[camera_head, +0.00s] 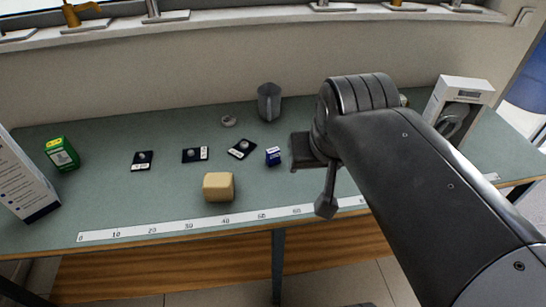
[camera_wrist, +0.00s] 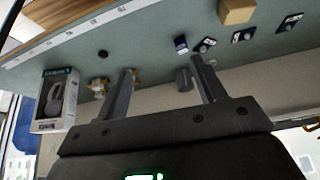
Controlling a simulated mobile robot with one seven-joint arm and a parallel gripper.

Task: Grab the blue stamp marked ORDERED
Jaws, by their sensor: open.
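A small blue block (camera_head: 273,156) with a white label stands on the green bench, right of the middle; the label is too small to read. It also shows in the wrist view (camera_wrist: 181,44), near the top, between the lines of the two fingers. My gripper (camera_head: 311,180) is to the right of the blue block in the head view, apart from it. In the wrist view my gripper (camera_wrist: 163,66) has its fingers spread, with nothing held between them.
Several black label cards (camera_head: 195,154) lie left of the blue block. A tan block (camera_head: 218,187) sits in front, and a grey jug (camera_head: 269,101) stands behind. A green box (camera_head: 62,153) and white boxes (camera_head: 25,180) (camera_head: 477,88) stand towards the ends. A ruler strip (camera_head: 190,226) runs along the front.

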